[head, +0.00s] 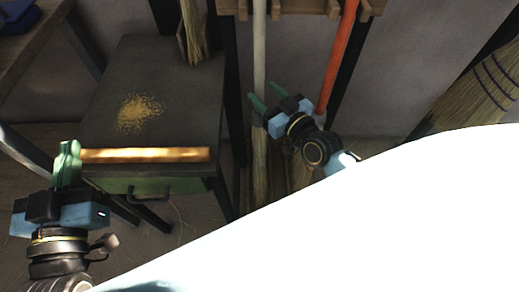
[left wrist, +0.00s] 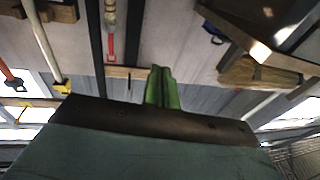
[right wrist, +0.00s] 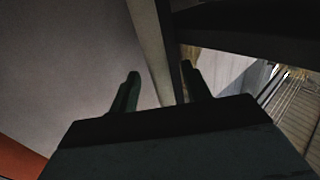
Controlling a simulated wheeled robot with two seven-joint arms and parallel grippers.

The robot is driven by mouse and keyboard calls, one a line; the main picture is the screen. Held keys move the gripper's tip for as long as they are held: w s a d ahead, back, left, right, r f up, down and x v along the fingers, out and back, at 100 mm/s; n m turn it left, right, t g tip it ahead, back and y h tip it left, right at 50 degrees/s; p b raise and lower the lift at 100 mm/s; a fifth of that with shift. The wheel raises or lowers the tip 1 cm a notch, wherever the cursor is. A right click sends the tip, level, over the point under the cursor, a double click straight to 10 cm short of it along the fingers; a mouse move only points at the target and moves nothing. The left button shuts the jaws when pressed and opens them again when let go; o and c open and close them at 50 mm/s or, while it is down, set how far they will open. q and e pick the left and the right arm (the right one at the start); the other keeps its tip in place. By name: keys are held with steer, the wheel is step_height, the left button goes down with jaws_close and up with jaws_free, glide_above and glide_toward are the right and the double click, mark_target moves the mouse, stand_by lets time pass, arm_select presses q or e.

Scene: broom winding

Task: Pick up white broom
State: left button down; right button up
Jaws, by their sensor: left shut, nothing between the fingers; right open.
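The white broom (head: 260,50) hangs upright from a wooden rack, its pale handle running down to straw bristles (head: 260,175). My right gripper (head: 267,96) is open at the lower part of that handle. In the right wrist view the pale handle (right wrist: 150,45) runs down between the two open fingers (right wrist: 160,85); whether either finger touches it I cannot tell. My left gripper (head: 68,160) is shut and empty near the front left of the dark table. Its closed green fingers (left wrist: 162,88) also show in the left wrist view.
The orange-handled broom (head: 338,55) hangs just right of the white one, below the rack (head: 300,6). The dark table (head: 180,90) bears a yellow pile (head: 138,112) and a wooden strip (head: 145,155). Large straw bristles (head: 480,90) stand at right.

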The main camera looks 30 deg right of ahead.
mark_target(263, 91)
steer(key=shift+w+a+b, duration=0.1)
steer(key=shift+w+b, duration=0.35)
steer(key=shift+w, duration=0.7)
steer(key=shift+w+a, duration=0.1)
steer(key=shift+w, duration=0.3)
arm_select(q)
steer(key=r+t, duration=0.1)
steer(key=s+r+t+h, duration=0.1)
steer(key=r, duration=0.1)
steer(key=r+t, duration=0.1)
steer(key=r, duration=0.1)
steer(key=shift+s+d+h, duration=0.25)
steer(key=shift+h, duration=0.15)
arm_select(e)
jaws_close()
arm_select(q)
steer(key=shift+t, duration=0.3)
arm_select(e)
steer(key=shift+r, duration=0.15)
